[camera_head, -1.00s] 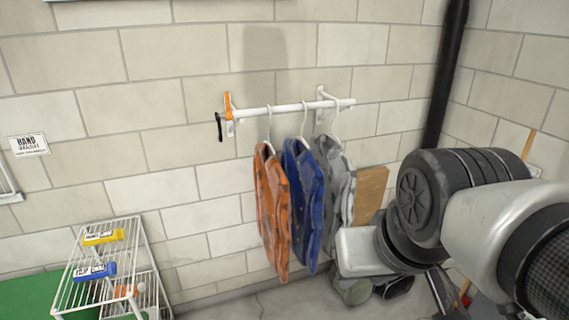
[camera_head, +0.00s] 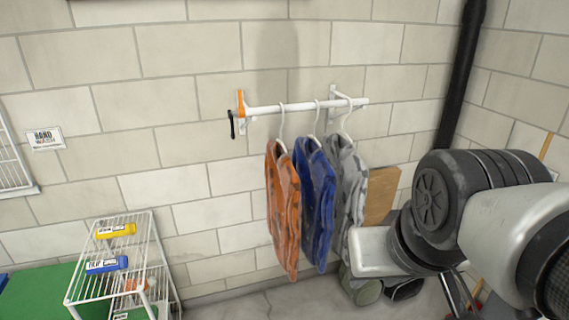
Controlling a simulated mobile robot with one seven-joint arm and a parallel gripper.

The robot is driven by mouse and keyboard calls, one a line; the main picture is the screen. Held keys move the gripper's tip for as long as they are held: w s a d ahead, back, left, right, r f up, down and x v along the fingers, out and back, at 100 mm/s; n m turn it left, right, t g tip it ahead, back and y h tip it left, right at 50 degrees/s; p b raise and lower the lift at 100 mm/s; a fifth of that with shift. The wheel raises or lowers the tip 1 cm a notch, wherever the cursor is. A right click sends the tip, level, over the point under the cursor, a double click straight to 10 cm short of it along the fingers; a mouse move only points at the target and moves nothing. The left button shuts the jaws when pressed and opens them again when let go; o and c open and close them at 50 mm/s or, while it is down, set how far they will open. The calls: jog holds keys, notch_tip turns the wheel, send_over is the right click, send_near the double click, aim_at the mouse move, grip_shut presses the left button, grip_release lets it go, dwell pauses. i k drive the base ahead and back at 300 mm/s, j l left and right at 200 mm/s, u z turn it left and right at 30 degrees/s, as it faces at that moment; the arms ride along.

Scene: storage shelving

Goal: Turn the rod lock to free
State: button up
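A white rod (camera_head: 300,106) is fixed to the block wall on two white brackets. The left bracket carries an orange part (camera_head: 240,102), and a small black handle (camera_head: 231,124) hangs down at the rod's left end. This looks like the rod lock; its exact setting is too small to read. An orange garment (camera_head: 283,210), a blue garment (camera_head: 316,200) and a grey garment (camera_head: 347,190) hang from the rod on white hangers. My gripper is not in view, and nothing of mine touches the handle.
A white wire rack (camera_head: 150,265) with a yellow item (camera_head: 116,231) and a blue item (camera_head: 107,265) stands at lower left. A brown board (camera_head: 381,195) leans behind the garments. A black pipe (camera_head: 462,75) runs up the corner. My arm fills the right side.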

aim_at(241, 109)
jog(key=i+j, duration=1.05)
jog(key=i+j+z, duration=0.2)
jog(key=j, duration=0.4)
jog(key=k+l, duration=0.05)
jog(key=k, duration=0.05)
